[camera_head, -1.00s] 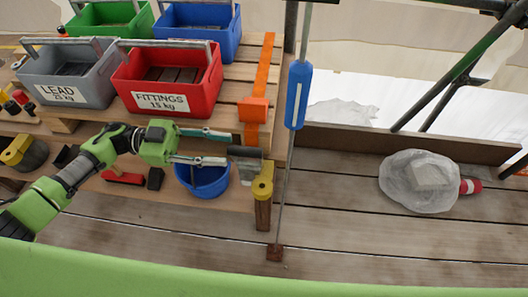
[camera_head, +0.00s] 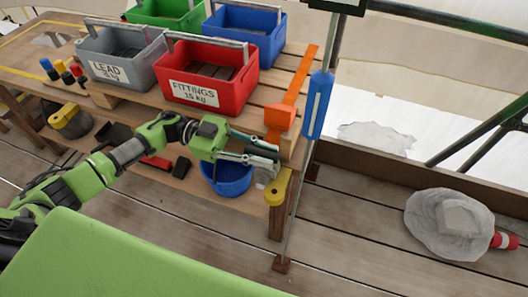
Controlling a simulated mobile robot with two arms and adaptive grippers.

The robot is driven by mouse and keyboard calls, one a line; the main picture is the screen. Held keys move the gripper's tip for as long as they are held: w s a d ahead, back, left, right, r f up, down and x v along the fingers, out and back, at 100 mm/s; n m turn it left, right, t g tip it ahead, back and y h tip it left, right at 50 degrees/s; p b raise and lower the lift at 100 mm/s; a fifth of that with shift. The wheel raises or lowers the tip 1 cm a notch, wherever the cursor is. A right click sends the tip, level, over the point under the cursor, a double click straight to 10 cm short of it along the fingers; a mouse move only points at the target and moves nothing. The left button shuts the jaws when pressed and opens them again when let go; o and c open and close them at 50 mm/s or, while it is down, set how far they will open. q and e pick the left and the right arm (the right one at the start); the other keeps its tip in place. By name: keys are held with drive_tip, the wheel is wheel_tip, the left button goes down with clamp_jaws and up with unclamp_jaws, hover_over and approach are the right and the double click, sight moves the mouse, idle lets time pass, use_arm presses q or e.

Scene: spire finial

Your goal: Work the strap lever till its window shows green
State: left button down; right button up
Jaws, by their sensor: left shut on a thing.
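The orange strap (camera_head: 300,75) runs over the right end of the bench to an orange block (camera_head: 280,117) at its front edge. A grey lever piece (camera_head: 263,174) hangs just below that block, partly hidden by my fingers. My left gripper (camera_head: 268,154) reaches in from the left, with its fingers closed on the lever at the bench edge. A window and its colour cannot be made out. My right gripper is not in view.
A red FITTINGS crate (camera_head: 215,92) and a grey LEAD crate (camera_head: 112,65) stand on the bench. A blue bucket (camera_head: 228,180) is below my gripper, beside a yellow fitting (camera_head: 278,188). A blue-sleeved upright rod (camera_head: 318,105) stands close on the right.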

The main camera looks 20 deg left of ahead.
use_arm(q)
drive_tip(key=s+f+m, duration=0.2)
drive_tip(key=s, duration=0.1)
drive_tip(key=shift+s+m+b, duration=0.3)
drive_tip(key=shift+b, duration=0.05)
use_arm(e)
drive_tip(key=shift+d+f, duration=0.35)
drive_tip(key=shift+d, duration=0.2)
use_arm(q)
drive_tip(key=c, duration=1.9)
unclamp_jaws()
drive_tip(key=shift+d, duration=0.1)
drive_tip(key=a, duration=1.2)
drive_tip(key=shift+w, duration=0.25)
